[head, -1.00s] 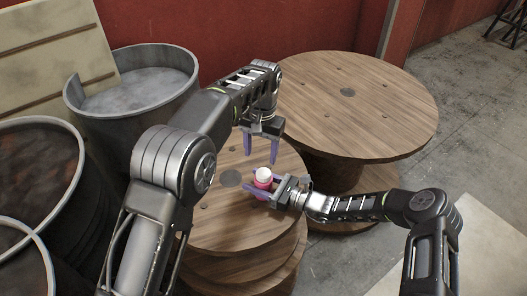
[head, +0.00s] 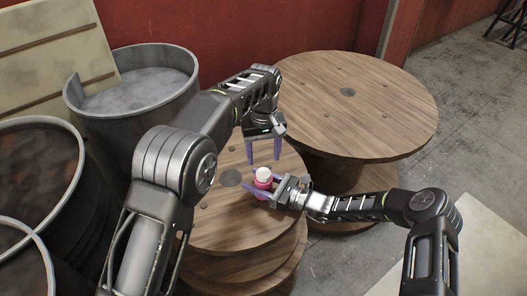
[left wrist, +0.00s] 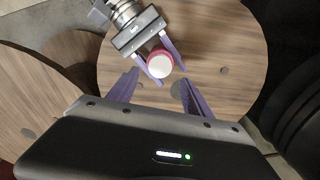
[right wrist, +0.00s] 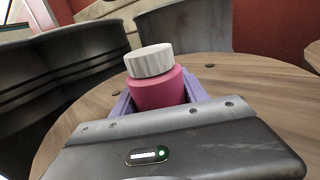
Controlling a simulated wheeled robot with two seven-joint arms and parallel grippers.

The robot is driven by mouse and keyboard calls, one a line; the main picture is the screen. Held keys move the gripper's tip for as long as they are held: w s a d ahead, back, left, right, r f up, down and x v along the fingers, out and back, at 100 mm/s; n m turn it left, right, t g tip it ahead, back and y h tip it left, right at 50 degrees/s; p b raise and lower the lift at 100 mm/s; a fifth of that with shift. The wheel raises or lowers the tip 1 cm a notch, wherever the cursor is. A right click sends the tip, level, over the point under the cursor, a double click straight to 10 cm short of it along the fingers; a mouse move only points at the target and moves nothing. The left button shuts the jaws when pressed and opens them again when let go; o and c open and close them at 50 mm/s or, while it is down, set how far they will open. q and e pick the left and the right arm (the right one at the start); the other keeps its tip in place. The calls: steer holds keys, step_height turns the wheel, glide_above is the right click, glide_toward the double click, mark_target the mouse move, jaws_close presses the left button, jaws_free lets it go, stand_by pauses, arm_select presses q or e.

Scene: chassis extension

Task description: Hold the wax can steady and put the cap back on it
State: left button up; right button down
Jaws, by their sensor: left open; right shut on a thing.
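The pink wax can (head: 263,184) stands near the middle of the near wooden spool top. My right gripper (right wrist: 158,92) is shut around its body, one finger on each side. The white ribbed cap (right wrist: 150,60) sits on top of the can in the right wrist view, looking a little off to the left; I cannot tell whether it is fully seated. In the left wrist view the round white cap (left wrist: 160,64) hides most of the can. My left gripper (head: 264,160) points down above the can, open, its fingers apart and clear of the cap.
The near spool top (head: 215,225) is otherwise bare. A larger wooden spool (head: 385,105) stands behind to the right. Grey metal drums (head: 135,105) stand to the left, with a tan panel (head: 50,50) behind. A red wall is at the back.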

mark_target(263, 173)
arm_select(q)
steer(key=shift+f, duration=3.5)
steer(key=shift+c, duration=0.5)
jaws_close()
steer(key=m, duration=0.4)
steer(key=shift+m, duration=0.4)
steer(key=shift+o, duration=1.4)
jaws_free()
steer(key=shift+r, duration=0.1)
step_height(263, 173, up, 12)
